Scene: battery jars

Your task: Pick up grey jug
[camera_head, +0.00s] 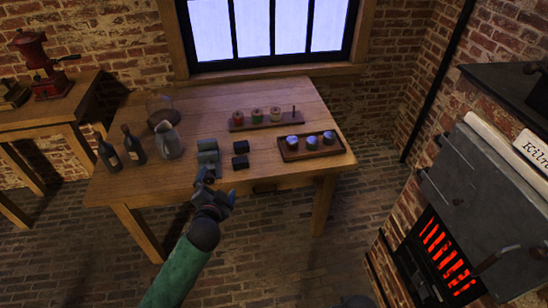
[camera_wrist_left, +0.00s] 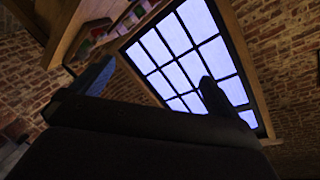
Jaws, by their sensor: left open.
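The grey jug (camera_head: 168,142) stands upright on the left part of the wooden table, beside two dark bottles. My left gripper (camera_head: 216,184) is in front of the table's front edge, to the right of the jug and apart from it. In the left wrist view its two fingers (camera_wrist_left: 154,86) are spread with nothing between them. The jug cannot be made out in the left wrist view.
Dark bottles (camera_head: 109,154) (camera_head: 134,146) stand left of the jug, and a glass dome (camera_head: 160,110) is behind it. A jar tray (camera_head: 325,150) is farther right. The wooden table (camera_head: 195,100) has bare space at its back.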

